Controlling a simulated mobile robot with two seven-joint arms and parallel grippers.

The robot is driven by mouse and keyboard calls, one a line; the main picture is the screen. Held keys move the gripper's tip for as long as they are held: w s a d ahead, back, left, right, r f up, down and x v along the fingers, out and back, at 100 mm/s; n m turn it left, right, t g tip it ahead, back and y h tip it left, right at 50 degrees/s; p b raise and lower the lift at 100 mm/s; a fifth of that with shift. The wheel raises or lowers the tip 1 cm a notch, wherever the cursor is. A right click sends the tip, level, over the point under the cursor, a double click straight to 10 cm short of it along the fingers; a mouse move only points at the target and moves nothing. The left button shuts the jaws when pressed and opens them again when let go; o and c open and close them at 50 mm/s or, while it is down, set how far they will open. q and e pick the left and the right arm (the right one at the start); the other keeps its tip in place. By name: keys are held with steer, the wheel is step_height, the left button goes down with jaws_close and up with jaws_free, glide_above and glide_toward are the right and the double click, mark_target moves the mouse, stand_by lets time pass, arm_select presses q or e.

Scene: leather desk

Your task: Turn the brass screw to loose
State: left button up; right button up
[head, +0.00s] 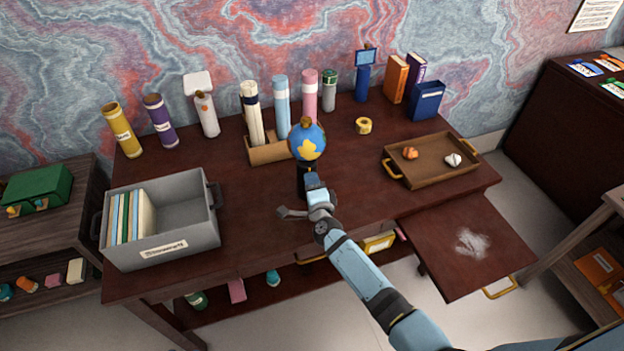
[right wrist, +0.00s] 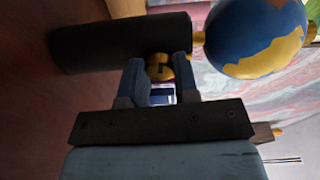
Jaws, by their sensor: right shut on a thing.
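The brass screw (right wrist: 159,68) is a small yellow knob with a dark slot, on the side of a black cylindrical stand (right wrist: 115,45) in the right wrist view. The stand carries a blue globe with yellow land (right wrist: 255,38), which also shows in the head view (head: 307,143). My right gripper (head: 311,180) is in front of the stand. In the right wrist view its two fingers are on either side of the screw, shut on it. In the head view the screw is hidden behind the gripper. My left gripper is not in view.
A grey file box (head: 185,245) stands on the desk (head: 255,225) at left. Behind the globe is a holder (head: 268,153) with rolled tubes. A brown tray (head: 432,182) with two small lumps is at right. A pulled-out panel (head: 440,255) juts from the desk's front right.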

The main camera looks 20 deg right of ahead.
steer(key=shift+n+p, duration=0.35)
steer(key=shift+n, duration=0.45)
steer(key=o, duration=0.9)
steer(key=shift+s, duration=0.1)
